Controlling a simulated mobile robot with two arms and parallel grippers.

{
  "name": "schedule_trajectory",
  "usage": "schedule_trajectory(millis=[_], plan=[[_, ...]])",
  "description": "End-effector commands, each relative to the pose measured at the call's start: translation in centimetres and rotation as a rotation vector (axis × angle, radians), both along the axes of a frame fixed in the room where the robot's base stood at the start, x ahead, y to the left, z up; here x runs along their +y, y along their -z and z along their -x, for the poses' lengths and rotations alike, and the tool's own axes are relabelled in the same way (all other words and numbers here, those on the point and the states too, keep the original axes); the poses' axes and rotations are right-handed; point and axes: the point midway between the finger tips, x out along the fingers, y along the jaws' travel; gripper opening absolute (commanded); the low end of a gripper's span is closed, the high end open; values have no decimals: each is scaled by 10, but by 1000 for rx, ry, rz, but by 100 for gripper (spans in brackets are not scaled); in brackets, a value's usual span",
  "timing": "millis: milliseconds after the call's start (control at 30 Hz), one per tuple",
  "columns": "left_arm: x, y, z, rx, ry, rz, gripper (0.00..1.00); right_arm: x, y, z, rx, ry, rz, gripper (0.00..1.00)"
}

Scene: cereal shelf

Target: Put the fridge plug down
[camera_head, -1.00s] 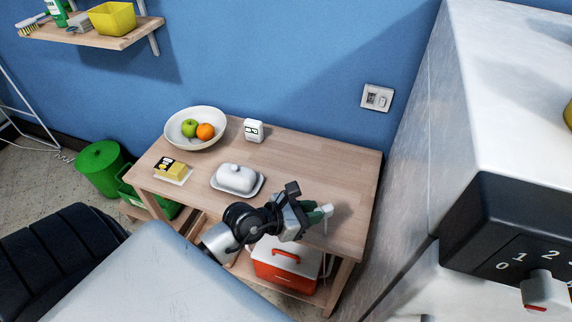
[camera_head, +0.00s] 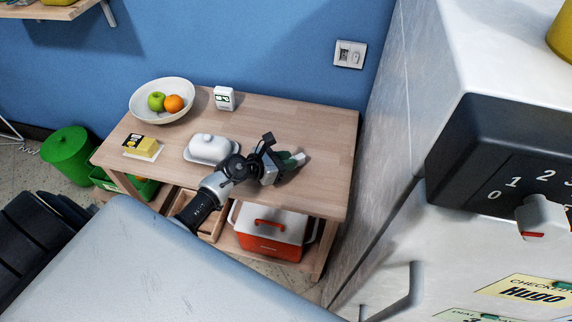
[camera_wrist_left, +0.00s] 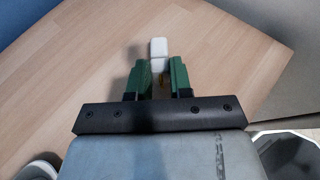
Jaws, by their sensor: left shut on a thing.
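My left gripper (camera_head: 290,159) is over the right part of the wooden table (camera_head: 320,130), with its green fingers pointing right. It is shut on the small white fridge plug (camera_head: 300,156). In the left wrist view the plug (camera_wrist_left: 158,48) sticks out beyond the green fingertips (camera_wrist_left: 158,72), above bare wood. Its rear part is hidden between the fingers. I cannot tell whether the plug touches the tabletop. A wall socket (camera_head: 350,54) is on the blue wall behind the table. The white fridge (camera_head: 400,110) stands at the right. My right gripper is not in view.
A white butter dish (camera_head: 210,149) is left of the gripper. A fruit bowl (camera_head: 148,111), a butter pack (camera_head: 148,147) and a small white box (camera_head: 224,98) stand farther left and back. A red cool box (camera_head: 268,243) is under the table. The tabletop's right end is clear.

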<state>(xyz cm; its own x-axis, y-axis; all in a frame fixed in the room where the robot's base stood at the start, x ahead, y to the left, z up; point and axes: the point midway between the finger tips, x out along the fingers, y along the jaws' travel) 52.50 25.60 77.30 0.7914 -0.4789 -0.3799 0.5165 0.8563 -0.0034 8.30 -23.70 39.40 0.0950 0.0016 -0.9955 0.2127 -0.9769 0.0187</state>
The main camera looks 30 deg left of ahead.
Motion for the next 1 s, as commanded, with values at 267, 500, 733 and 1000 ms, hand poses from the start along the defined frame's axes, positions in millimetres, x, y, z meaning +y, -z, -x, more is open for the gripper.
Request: schedule_trajectory(millis=[267, 500, 733, 1000], plan=[[0, 11, 0, -2, -1, 0, 0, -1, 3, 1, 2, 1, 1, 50], [0, 15, 0, -2, -1, -1, 22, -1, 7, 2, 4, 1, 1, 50], [0, 14, 0, -2, -1, -1, 46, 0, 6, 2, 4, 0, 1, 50], [0, 9, 0, -2, -1, 1, 46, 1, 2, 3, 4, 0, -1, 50]])
